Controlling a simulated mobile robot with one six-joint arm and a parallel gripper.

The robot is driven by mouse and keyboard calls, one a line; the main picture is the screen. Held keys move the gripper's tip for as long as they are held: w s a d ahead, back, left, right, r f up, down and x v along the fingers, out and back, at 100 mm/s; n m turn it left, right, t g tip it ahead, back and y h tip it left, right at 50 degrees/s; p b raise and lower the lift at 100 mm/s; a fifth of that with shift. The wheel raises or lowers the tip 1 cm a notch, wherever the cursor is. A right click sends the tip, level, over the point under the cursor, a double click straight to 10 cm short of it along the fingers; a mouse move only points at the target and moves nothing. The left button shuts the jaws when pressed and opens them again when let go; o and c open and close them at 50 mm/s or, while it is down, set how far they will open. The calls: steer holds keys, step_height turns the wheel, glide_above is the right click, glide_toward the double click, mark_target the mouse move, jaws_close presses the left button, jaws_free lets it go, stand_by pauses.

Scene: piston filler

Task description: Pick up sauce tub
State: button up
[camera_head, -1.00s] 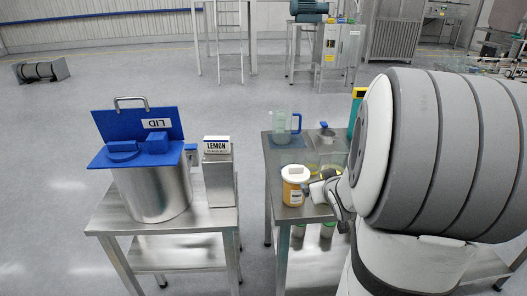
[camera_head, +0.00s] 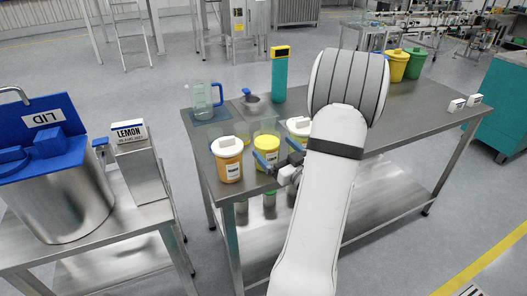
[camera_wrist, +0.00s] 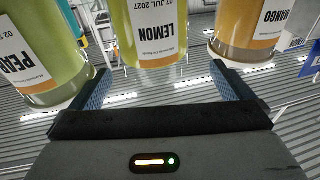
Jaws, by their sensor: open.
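Three sauce tubs stand in a row on the steel table. The mango tub (camera_head: 228,166) is orange with a white lid. The lemon tub (camera_head: 265,156) has a yellow lid, and the pear tub (camera_head: 298,126) has a white lid and is partly hidden by my arm. My gripper (camera_head: 279,161) is open at the front of the lemon tub. In the wrist view, the labels appear upside down. The lemon tub (camera_wrist: 153,30) lies ahead between my spread fingers (camera_wrist: 162,78), with the pear tub (camera_wrist: 38,60) at left and the mango tub (camera_wrist: 248,30) at right.
A clear jug (camera_head: 204,98), a small metal pot (camera_head: 250,103) and a teal box (camera_head: 279,78) stand behind the tubs. A steel pot (camera_head: 65,200) and a lemon-labelled stand (camera_head: 140,172) are on the left table. Yellow (camera_head: 396,68) and green (camera_head: 413,65) bins stand back right.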

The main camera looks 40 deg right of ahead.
mark_target(259, 132)
steer(key=w, duration=0.4)
steer(key=w+d+p, duration=0.1)
steer(key=shift+w+r, duration=0.15)
steer(key=shift+w, duration=0.25)
steer(key=c, duration=1.4)
